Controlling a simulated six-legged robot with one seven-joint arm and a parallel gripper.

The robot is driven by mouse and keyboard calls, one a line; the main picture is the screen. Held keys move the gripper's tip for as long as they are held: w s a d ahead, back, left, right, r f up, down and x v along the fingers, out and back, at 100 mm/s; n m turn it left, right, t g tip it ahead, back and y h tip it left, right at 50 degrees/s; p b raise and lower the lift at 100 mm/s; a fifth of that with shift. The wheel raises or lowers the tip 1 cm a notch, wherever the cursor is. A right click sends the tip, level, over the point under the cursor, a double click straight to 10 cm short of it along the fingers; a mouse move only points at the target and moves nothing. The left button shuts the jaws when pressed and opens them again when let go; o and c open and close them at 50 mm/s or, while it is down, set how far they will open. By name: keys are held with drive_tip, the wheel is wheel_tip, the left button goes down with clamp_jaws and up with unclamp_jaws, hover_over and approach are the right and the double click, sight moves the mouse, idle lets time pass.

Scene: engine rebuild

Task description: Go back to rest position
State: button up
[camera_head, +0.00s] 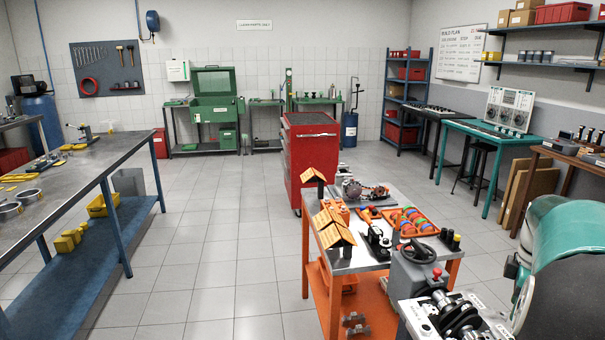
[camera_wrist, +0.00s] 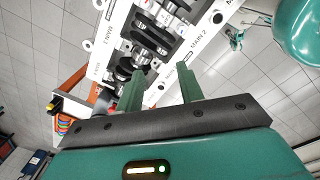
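My gripper (camera_wrist: 160,92) shows in the wrist view with its two green fingers apart and nothing between the tips. It hovers over the engine block (camera_wrist: 150,45), whose white rails carry the labels MAIN 1 and MAIN 2. A dark crankshaft (camera_wrist: 150,55) lies along the block between the rails. In the head view the block and crankshaft (camera_head: 460,318) show at the lower right edge, partly cut off. My gripper is not clearly visible there; a teal and black part of my arm fills the lower right corner.
An orange cart (camera_head: 322,262) with a grey top holds small wooden-roofed pieces, an orange tray (camera_head: 410,219) and several parts. A red tool cabinet (camera_head: 308,155) stands behind it. A long steel workbench (camera_head: 85,180) is at left. The tiled floor (camera_head: 220,240) between them is clear.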

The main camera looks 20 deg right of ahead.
drive_tip(key=w+a+r+m+t+h, duration=0.1)
drive_tip(key=w+a+r+m, duration=0.15)
drive_tip(key=a, duration=1.05)
drive_tip(key=w+a+r+m+t, duration=0.15)
drive_tip(key=w+a, duration=0.25)
drive_tip(key=a, duration=0.8)
drive_tip(key=s+a+f+m+t, duration=0.1)
drive_tip(key=s+a, duration=0.2)
drive_tip(key=a, duration=0.6)
drive_tip(key=s+a+f+m+t+y, duration=0.1)
drive_tip(key=s+a, duration=0.3)
drive_tip(key=a, duration=0.5)
drive_tip(key=shift+m+t+y, duration=0.3)
drive_tip(key=shift+m+t, duration=0.05)
drive_tip(key=shift+m, duration=0.25)
drive_tip(key=shift+s, duration=0.2)
